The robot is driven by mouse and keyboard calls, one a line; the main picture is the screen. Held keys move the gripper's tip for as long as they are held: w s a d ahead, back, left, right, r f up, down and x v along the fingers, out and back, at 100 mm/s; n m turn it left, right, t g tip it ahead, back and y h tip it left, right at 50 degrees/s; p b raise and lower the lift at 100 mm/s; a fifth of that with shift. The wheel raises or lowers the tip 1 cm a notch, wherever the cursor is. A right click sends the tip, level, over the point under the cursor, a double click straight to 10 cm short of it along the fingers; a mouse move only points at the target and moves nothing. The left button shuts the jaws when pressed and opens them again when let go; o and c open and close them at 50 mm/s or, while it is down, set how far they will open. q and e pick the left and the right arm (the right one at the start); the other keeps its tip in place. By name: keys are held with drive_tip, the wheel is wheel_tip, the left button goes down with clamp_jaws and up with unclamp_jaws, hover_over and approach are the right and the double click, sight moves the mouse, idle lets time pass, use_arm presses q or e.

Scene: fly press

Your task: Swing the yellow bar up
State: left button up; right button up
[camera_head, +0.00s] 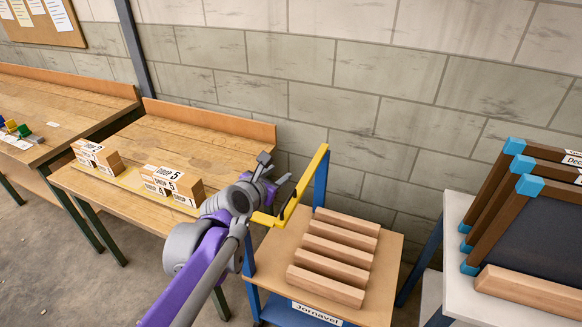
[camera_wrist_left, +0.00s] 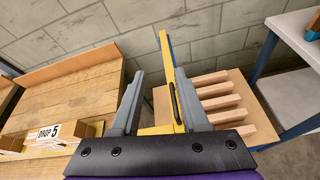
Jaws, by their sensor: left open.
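The yellow bar (camera_head: 309,180) runs along the left side of a small wooden-topped cart (camera_head: 384,280), beside its blue posts. A dark handle (camera_head: 290,206) sits on the bar. In the left wrist view the yellow bar (camera_wrist_left: 168,75) stretches away from me and the dark handle (camera_wrist_left: 174,101) lies between the fingers in the picture, closer to the right finger. My left gripper (camera_head: 272,171) is open and appears just above and left of the bar; I cannot tell whether it touches. The open left gripper (camera_wrist_left: 160,82) holds nothing. My right gripper is out of view.
Several wooden blocks (camera_head: 338,247) lie on the cart. A workbench (camera_head: 150,145) with labelled boxes (camera_head: 173,184) stands left of it. At right, a pale table (camera_head: 455,215) carries brown frames with blue corners (camera_head: 530,185). A block wall closes the back.

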use_arm(q)
drive_tip(key=x, duration=1)
drive_tip(key=shift+c, duration=0.2)
clamp_jaws()
idle(1.0)
